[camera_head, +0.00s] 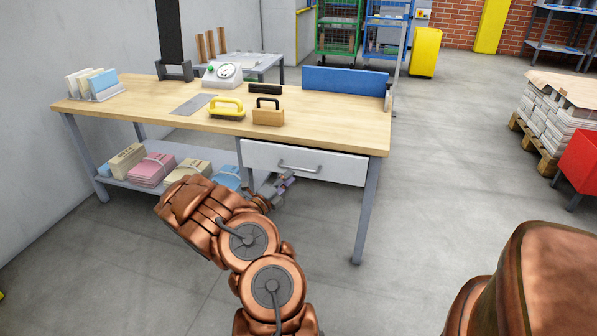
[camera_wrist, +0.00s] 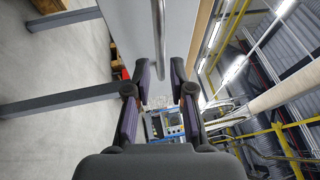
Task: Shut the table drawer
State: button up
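The table drawer (camera_head: 265,158) has a pale front with a metal bar handle (camera_head: 298,168), under the right part of the wooden-topped workbench (camera_head: 340,130). Its front shows close below the tabletop edge; I cannot tell how far out it stands. My gripper (camera_head: 290,180) is just in front of and below the handle in the head view. In the wrist view my gripper (camera_wrist: 160,82) has its two dark fingers apart with nothing clamped. The handle bar (camera_wrist: 160,40) runs down toward the gap between them, and the drawer front (camera_wrist: 133,25) is beside it. Contact with the handle is unclear.
On the bench stand a yellow-handled tool (camera_head: 227,108), a wooden-block tool (camera_head: 268,113), a scale (camera_head: 222,76) and a blue panel (camera_head: 345,80). Paper bundles (camera_head: 152,169) lie on the lower shelf. The floor (camera_head: 440,190) right of the bench is clear.

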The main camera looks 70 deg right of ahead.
aim_at(298, 169)
jog(key=shift+b+x, duration=0.75)
jog(key=shift+x, duration=2.15)
grip_shut()
